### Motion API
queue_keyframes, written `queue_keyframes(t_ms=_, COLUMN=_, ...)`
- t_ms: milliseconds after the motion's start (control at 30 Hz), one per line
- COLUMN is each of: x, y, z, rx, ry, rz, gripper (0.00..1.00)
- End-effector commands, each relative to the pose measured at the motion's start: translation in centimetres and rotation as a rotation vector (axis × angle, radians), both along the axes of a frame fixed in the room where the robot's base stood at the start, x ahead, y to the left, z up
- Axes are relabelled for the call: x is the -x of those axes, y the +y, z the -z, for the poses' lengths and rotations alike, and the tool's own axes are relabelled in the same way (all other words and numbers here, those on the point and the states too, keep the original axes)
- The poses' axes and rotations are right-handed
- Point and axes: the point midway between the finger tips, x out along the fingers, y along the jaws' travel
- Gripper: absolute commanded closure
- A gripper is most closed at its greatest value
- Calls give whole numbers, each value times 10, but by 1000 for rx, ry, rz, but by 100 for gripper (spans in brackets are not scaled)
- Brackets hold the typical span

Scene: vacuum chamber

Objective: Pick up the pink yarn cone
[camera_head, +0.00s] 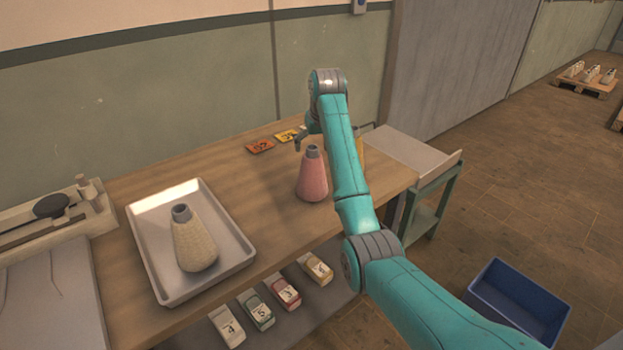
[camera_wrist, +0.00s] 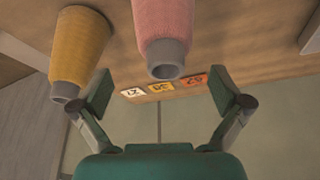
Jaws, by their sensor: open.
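The pink yarn cone (camera_head: 312,177) stands upright on the wooden table, right of the tray. In the wrist view the pink cone (camera_wrist: 163,35) hangs into the picture from the top, its grey tip (camera_wrist: 166,60) pointing toward my gripper. My gripper (camera_wrist: 168,92) is open, with one finger pad on each side of the cone's tip and a gap to both. Nothing is held. In the head view my arm bends over the table and my gripper (camera_head: 303,140) is partly seen just above the pink cone's tip.
A yellow cone (camera_wrist: 80,45) stands close by, near one finger; in the head view it (camera_head: 360,150) is mostly behind my arm. A metal tray (camera_head: 232,262) holds a cream cone (camera_head: 193,240). Number cards (camera_head: 261,146) lie behind. A blue bin (camera_head: 517,304) is on the floor.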

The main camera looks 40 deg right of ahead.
Motion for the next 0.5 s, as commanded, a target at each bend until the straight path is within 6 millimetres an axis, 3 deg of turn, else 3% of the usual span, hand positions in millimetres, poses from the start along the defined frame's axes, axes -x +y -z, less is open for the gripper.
queue_keyframes(t_ms=500, x=-19, y=0, z=49, rx=0, ry=0, rz=0, gripper=0)
